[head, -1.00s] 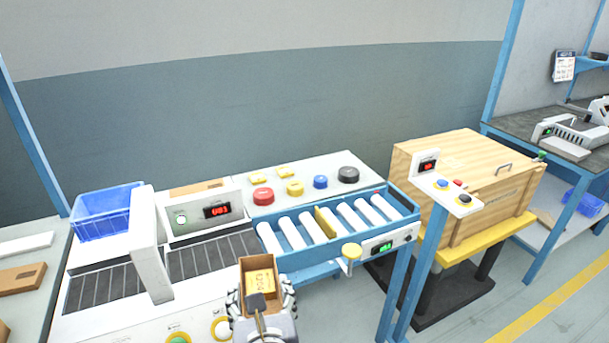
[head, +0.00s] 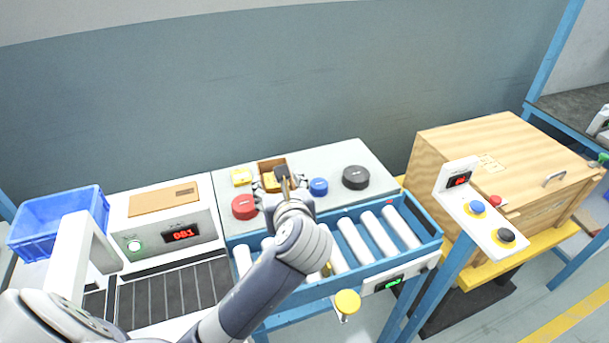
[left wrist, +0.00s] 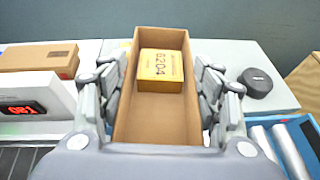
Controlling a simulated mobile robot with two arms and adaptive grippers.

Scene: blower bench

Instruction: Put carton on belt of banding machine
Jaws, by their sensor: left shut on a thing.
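My left gripper (head: 284,187) is shut on an open brown carton (head: 266,163), its fingers on both long sides. In the left wrist view the carton (left wrist: 155,118) lies between the fingers (left wrist: 160,105), with a yellow box (left wrist: 161,68) inside at its far end. The gripper and carton are over the white back bench, behind the rollers; whether the carton touches the bench I cannot tell. The banding machine's dark ribbed belt (head: 175,295) is to the left, with its white arch (head: 76,245) standing over it. My arm hides part of the rollers. My right gripper is not in view.
A blue roller conveyor (head: 352,240) runs right of the belt. Red (head: 244,207), blue (head: 318,186) and black (head: 355,178) round pieces sit on the back bench. A control box with a red display (head: 183,235) stands behind the belt. A blue bin (head: 58,222) is at left.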

